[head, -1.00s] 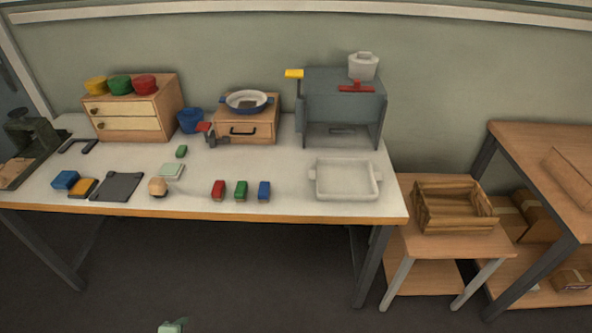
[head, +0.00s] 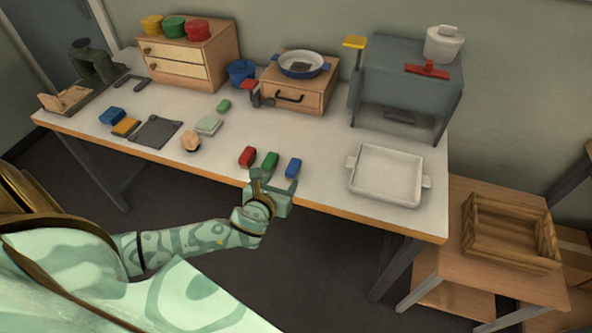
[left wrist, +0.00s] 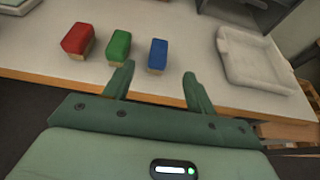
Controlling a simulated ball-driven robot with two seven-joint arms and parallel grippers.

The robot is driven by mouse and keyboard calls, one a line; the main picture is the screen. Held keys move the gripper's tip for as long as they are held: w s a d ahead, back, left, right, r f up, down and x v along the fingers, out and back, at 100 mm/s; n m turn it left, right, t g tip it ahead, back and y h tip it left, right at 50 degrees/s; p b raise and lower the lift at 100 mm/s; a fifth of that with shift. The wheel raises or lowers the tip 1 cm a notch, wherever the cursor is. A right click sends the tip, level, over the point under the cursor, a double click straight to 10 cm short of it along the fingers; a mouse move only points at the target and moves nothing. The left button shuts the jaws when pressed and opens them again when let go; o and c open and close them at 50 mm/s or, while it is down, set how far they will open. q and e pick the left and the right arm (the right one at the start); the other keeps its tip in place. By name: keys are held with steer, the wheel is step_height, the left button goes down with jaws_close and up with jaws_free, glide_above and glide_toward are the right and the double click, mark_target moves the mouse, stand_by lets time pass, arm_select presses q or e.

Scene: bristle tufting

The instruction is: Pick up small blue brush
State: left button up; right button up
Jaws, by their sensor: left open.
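The small blue brush (head: 293,168) stands near the front edge of the table, at the right end of a row with a green brush (head: 270,162) and a red brush (head: 247,156). In the left wrist view the blue brush (left wrist: 157,55) shows its blue top over a pale lower part. My left gripper (head: 274,180) is at the table's front edge, just in front of the row. It is open and empty. In the left wrist view its two fingers (left wrist: 156,80) point toward the blue brush, which lies beyond the tips and between their lines. My right gripper is not in view.
A white tray (head: 387,148) with handles stands right of the brushes. A wooden drawer box (head: 301,97) and a grey machine (head: 410,75) stand behind. A dark flat plate (head: 157,132) and a round wooden piece (head: 191,141) lie left.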

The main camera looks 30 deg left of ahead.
mark_target(293, 166)
arm_select(q)
steer(key=b+x, duration=0.1)
steer(key=x, duration=0.5)
steer(key=shift+f+b, duration=0.15)
steer(key=shift+b, duration=0.25)
steer(key=b+x, duration=0.2)
steer(key=x, duration=0.3)
steer(key=shift+w+f+b, duration=0.2)
steer(key=shift+f+b, duration=0.05)
steer(key=shift+b, duration=0.05)
steer(key=shift+w, duration=0.1)
steer(key=shift+r, duration=0.15)
steer(key=c, duration=1.1)
steer(key=shift+o, duration=0.2)
